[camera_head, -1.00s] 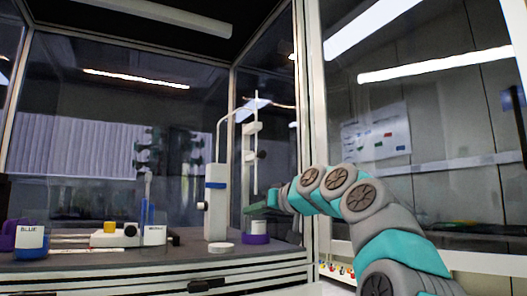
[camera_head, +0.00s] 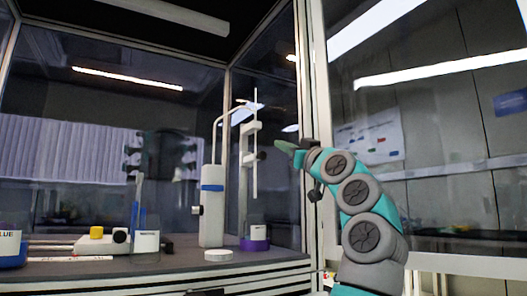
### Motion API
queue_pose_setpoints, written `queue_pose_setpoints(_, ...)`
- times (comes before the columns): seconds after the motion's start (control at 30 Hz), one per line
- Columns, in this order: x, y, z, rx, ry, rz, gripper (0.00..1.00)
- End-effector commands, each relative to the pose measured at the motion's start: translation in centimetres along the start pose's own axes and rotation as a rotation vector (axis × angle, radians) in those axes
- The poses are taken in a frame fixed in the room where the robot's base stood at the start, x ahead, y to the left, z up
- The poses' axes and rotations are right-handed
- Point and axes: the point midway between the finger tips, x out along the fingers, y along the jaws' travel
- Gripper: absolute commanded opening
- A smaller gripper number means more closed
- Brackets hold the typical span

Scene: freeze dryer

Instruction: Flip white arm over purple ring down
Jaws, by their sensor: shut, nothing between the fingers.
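A white upright unit (camera_head: 212,216) with a blue band stands inside the cabinet. A thin white curved arm (camera_head: 216,128) rises from it and bends right at the top, in a raised position. Beside it is a thin upright rod with white blocks (camera_head: 250,128) and a dark knob. A clear vessel with a purple ring (camera_head: 254,244) at its base stands below the rod. My gripper (camera_head: 284,147), with green fingers, is shut and empty. It is level with the rod's knob and a little right of it in the picture, well above the purple ring. Contact cannot be told.
The cabinet's light front post (camera_head: 320,120) stands right beside my gripper. A white round lid (camera_head: 218,255) lies before the upright unit. A white device with a yellow knob (camera_head: 96,232), a beaker (camera_head: 146,243) and a blue-labelled bottle (camera_head: 10,248) stand left.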

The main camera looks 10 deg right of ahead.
Motion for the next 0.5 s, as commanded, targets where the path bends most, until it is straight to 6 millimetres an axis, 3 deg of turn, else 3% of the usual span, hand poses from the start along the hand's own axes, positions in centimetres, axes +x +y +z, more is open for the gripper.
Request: queue_pose_setpoints(0.5,-0.26,-0.11,-0.61,-0.021,0.021,0.005,0.00)
